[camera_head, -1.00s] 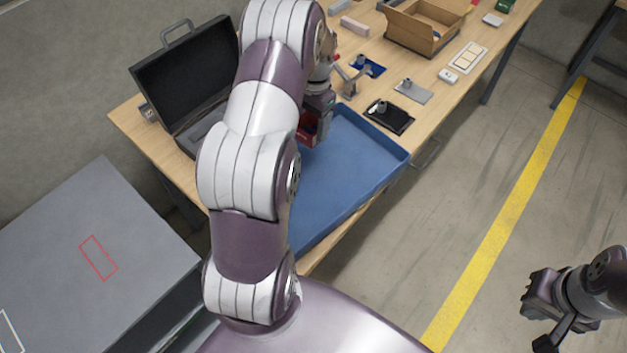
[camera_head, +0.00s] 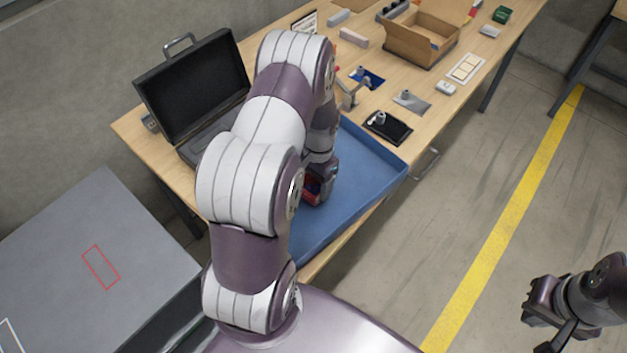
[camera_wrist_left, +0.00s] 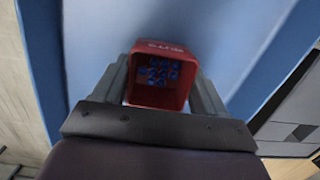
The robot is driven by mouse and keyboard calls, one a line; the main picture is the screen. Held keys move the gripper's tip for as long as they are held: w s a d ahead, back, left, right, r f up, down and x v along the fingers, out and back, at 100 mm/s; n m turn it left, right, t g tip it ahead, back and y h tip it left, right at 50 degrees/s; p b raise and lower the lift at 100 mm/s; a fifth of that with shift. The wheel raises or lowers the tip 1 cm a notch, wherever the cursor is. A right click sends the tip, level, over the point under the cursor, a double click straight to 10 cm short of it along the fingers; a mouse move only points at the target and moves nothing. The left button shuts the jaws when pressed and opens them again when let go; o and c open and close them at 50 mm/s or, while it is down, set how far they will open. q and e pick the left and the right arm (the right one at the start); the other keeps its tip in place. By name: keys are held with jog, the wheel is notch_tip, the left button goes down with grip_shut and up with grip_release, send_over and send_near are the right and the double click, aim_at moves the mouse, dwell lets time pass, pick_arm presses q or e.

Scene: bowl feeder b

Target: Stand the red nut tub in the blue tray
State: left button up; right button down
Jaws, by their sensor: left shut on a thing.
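The red nut tub (camera_wrist_left: 160,92) sits between the two fingers of my left gripper (camera_wrist_left: 163,85) in the left wrist view, with blue nuts inside it. In the head view the red tub (camera_head: 312,190) shows partly behind my left arm, over the blue tray (camera_head: 365,180). My left gripper (camera_head: 322,190) is shut on the tub. Whether the tub touches the tray floor cannot be told. My right gripper (camera_head: 537,308) is empty at the lower right, away from the table; its finger gap is not clear.
An open black case (camera_head: 195,85) stands left of the tray. Phone-like black plate (camera_head: 388,128), a grey plate (camera_head: 412,102) and an open cardboard box (camera_head: 420,38) lie beyond the tray. The tray's right part is clear.

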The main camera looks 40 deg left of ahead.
aim_at(318, 189)
pick_arm(q)
jog(key=shift+f, duration=0.15)
jog(key=o, duration=1.1)
jog(key=shift+c, duration=0.2)
notch_tip(318, 189, up, 12)
jog(key=w+b, duration=0.1)
jog(key=s+d+r+t, duration=0.2)
jog(key=s+d+r, duration=0.1)
jog(key=s+d, duration=0.6)
jog(key=d, duration=0.4)
jog(key=shift+s+d+r+n+t, duration=0.3)
jog(key=shift+d+n+t, duration=0.1)
